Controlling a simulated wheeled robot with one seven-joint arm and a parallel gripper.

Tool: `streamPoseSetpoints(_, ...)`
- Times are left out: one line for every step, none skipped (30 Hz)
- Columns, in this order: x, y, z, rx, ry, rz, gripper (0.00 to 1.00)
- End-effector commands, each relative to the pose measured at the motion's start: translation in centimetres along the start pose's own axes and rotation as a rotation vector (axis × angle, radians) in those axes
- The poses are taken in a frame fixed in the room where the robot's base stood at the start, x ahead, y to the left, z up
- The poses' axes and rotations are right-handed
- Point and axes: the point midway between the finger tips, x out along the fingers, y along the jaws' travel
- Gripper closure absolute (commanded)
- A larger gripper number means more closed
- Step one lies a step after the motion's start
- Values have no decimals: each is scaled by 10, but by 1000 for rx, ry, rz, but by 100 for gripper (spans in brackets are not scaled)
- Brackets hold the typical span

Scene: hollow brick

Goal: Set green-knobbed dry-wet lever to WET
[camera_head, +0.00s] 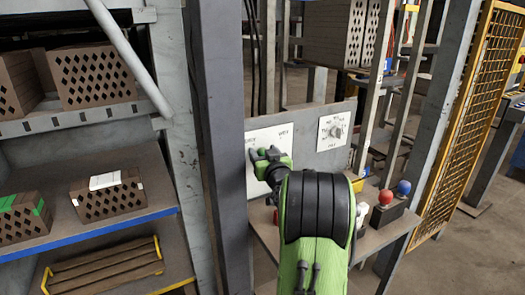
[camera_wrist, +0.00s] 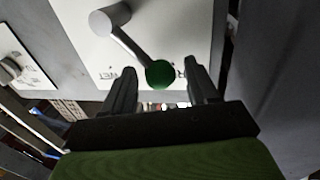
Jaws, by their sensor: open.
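The lever with a green knob (camera_wrist: 160,74) shows in the wrist view on a white plate (camera_wrist: 165,28). Its grey arm (camera_wrist: 128,43) runs from a round grey pivot (camera_wrist: 108,18) down to the knob. My gripper (camera_wrist: 160,68) is open, with a finger on each side of the knob and gaps to both. In the head view my gripper (camera_head: 266,160) is in front of the white plate (camera_head: 284,133) and hides the lever.
A second plate with a rotary dial (camera_head: 335,130) is on the same grey panel, to the right. A dark post (camera_head: 218,130) stands close left of my gripper. Shelves with hollow bricks (camera_head: 93,75) are further left.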

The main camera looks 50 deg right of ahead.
Motion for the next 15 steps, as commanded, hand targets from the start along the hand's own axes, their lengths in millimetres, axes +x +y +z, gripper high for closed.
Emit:
streamPoseSetpoints(6,0,0,-1,-1,-1,41)
streamPoseSetpoints(8,-1,0,-1,-1,-1,41)
streamPoseSetpoints(10,-1,0,0,-1,-1,41)
streamPoseSetpoints(11,-1,0,0,-1,-1,41)
streamPoseSetpoints(11,-1,0,1,-1,-1,41)
streamPoseSetpoints(12,-1,0,1,-1,0,41)
streamPoseSetpoints(12,0,1,1,-1,0,41)
streamPoseSetpoints(12,0,1,1,-1,0,41)
streamPoseSetpoints(11,0,1,1,-1,0,41)
streamPoseSetpoints(11,0,1,1,-1,0,41)
streamPoseSetpoints(11,0,1,1,-2,0,43)
streamPoseSetpoints(11,0,1,1,-2,0,49)
streamPoseSetpoints(11,0,1,0,-1,0,54)
streamPoseSetpoints(11,0,1,0,-1,0,58)
streamPoseSetpoints(11,0,1,0,-2,0,64)
